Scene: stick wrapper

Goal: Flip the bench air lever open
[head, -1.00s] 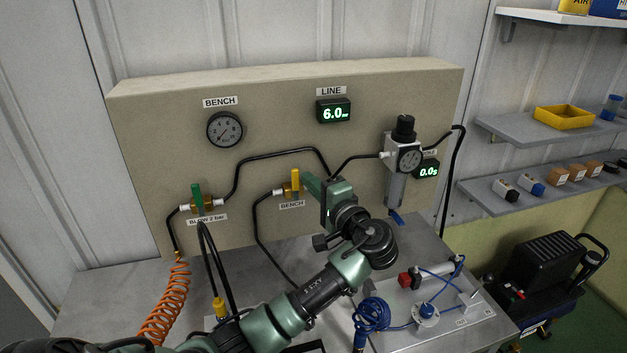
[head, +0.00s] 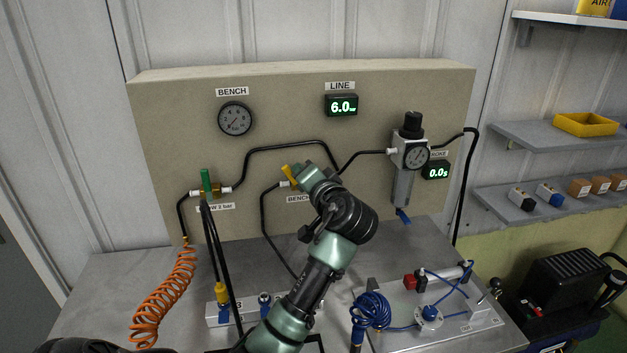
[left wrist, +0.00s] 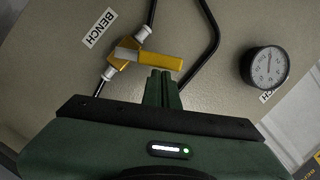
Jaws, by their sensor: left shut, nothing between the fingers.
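The yellow bench air lever (head: 287,172) sits on its brass valve above the BENCH label, on the beige panel. In the head view it tilts up and to the left. In the left wrist view the lever (left wrist: 160,60) lies across the picture just beyond my fingertips. My left gripper (left wrist: 163,74) is shut and empty, its tips at or very close to the lever's side; I cannot tell whether they touch. In the head view my left gripper (head: 301,174) hides part of the valve. My right gripper is not in view.
A green-handled blow valve (head: 206,184) is to the left, with an orange coiled hose (head: 165,295) below. Black pipes run along the panel. The BENCH gauge (head: 235,118) is above; the regulator (head: 408,160) is to the right. Blue tubing (head: 371,311) lies on the bench.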

